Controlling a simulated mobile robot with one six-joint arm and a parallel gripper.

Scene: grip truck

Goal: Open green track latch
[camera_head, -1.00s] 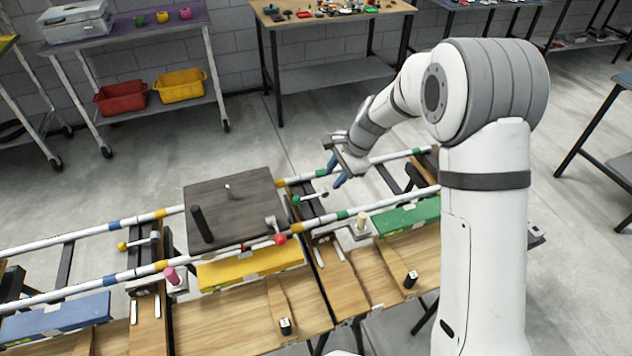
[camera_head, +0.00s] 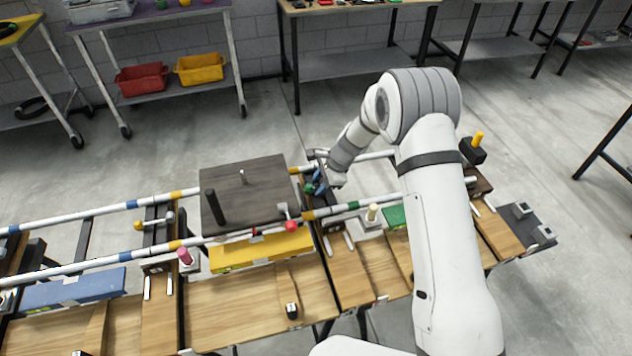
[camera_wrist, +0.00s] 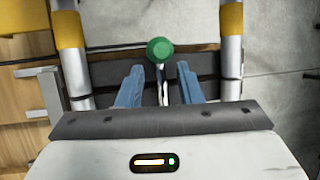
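The green track latch shows in the wrist view as a green ball knob (camera_wrist: 160,50) on a thin metal rod, lying between the two track rails. My gripper (camera_wrist: 160,85) is open, with one blue finger on each side of the rod just below the knob; I see no contact. In the head view, my gripper (camera_head: 317,184) is at the latch, just right of the dark platform, and largely hides it.
The dark platform (camera_head: 240,185) rests on the rails, with a red-knobbed lever (camera_head: 291,225) at its right edge. A yellow-knobbed latch (camera_head: 140,225) is farther left. A cream peg (camera_head: 373,212) stands near the front rail.

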